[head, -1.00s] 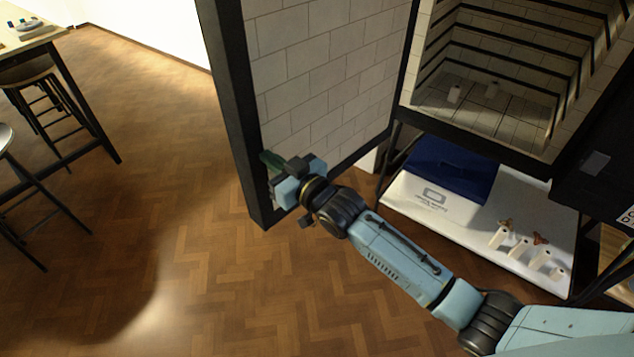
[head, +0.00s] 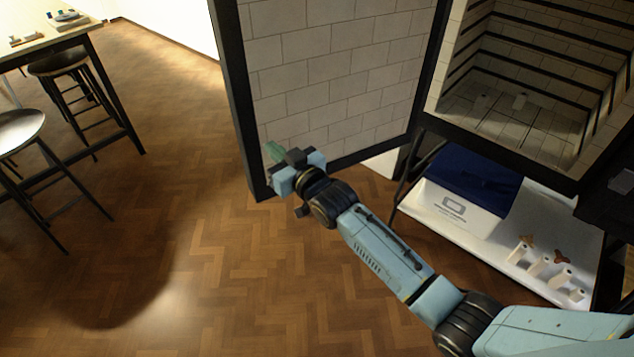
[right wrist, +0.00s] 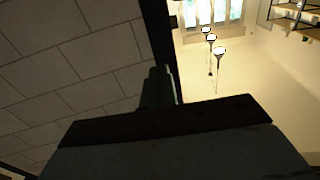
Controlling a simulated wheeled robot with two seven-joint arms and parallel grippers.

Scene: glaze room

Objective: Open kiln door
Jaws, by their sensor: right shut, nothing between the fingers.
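The kiln door (head: 335,75) stands swung wide open on the left of the kiln, its white brick lining facing me and its black frame at the edges. The kiln chamber (head: 520,100) is open to view, with dark rods along its brick walls. My right gripper (head: 274,152) is shut and empty at the lower left part of the door, by its free edge. In the right wrist view its greenish fingers (right wrist: 158,88) are together beside the door's dark edge, with the brick lining (right wrist: 70,60) to the left. I cannot tell whether they touch the door. My left gripper is not in view.
Under the kiln a white shelf (head: 520,255) holds a white box (head: 455,208), a dark blue cloth-like thing (head: 470,172) and several small white posts. Stools (head: 20,130) and a table (head: 60,35) stand at the left. The wooden floor between is clear.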

